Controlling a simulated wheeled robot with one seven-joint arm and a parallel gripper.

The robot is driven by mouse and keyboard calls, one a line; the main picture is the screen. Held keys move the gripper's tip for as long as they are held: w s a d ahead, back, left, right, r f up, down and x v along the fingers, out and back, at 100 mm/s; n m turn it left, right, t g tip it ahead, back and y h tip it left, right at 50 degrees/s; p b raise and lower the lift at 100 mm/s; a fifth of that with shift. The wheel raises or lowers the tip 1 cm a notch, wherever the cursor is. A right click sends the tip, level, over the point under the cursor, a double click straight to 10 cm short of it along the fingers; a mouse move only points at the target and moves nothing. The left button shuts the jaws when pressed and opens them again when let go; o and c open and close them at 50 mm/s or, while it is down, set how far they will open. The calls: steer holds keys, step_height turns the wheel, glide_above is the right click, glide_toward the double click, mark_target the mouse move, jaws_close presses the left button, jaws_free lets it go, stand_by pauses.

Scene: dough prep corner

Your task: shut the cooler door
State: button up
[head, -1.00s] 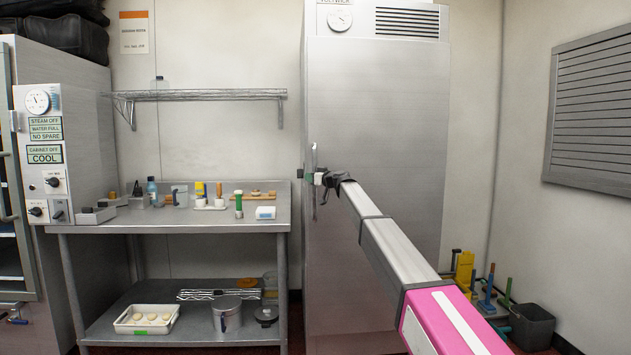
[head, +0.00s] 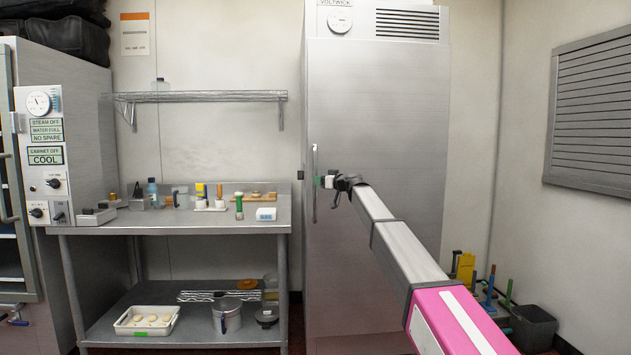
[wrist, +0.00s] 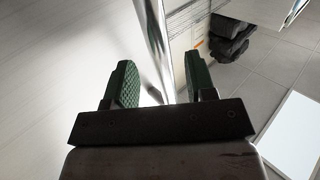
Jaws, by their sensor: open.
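The cooler is the tall steel cabinet in the middle of the head view, with a dial and vent on its header (head: 350,22). Its door (head: 385,110) looks flush with the frame; I see no gap along its edges. The upright bar handle (head: 315,160) is on the door's left side. My gripper (head: 320,181) is open at the handle, with green fingertips just to its right. In the wrist view, the shiny handle (wrist: 150,35) runs down between the parted green fingers of my gripper (wrist: 160,82). Whether they touch it is unclear.
A steel table (head: 130,228) stands left of the cooler, with small bottles and tools on top and a dough tray (head: 122,328) on its lower shelf. A wire shelf (head: 200,96) hangs above. A grey bin (head: 532,325) and colored tools stand at the lower right.

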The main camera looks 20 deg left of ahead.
steer(key=v, duration=0.5)
steer(key=shift+d, duration=0.15)
steer(key=s+d+f+m+g+h, duration=0.1)
steer(key=s+d+f+m+h, duration=0.3)
steer(key=d+f, duration=0.65)
steer(key=s+d+f+g+h, duration=0.1)
steer(key=s+d+f, duration=0.55)
steer(key=f, duration=0.75)
steer(key=s+d+f+m+g+h, duration=0.1)
steer(key=s+d+f+m+h, duration=0.2)
steer(key=d+f, duration=0.75)
steer(key=s+d+f+m+g+h, duration=0.1)
steer(key=s+d+f+m+h, duration=0.1)
steer(key=s+d+f, duration=0.5)
steer(key=s+d+f+m+g+h, duration=0.1)
steer(key=s+d+f+g+h, duration=0.1)
steer(key=s+d+f, duration=0.5)
steer(key=s+d+f+m+g+h, duration=0.2)
steer(key=s+d+f+h, duration=0.2)
steer(key=s+d, duration=0.7)
steer(key=s+f, duration=0.2)
steer(key=s, duration=0.3)
steer(key=shift+f+m, duration=0.3)
steer(key=shift+f, duration=0.1)
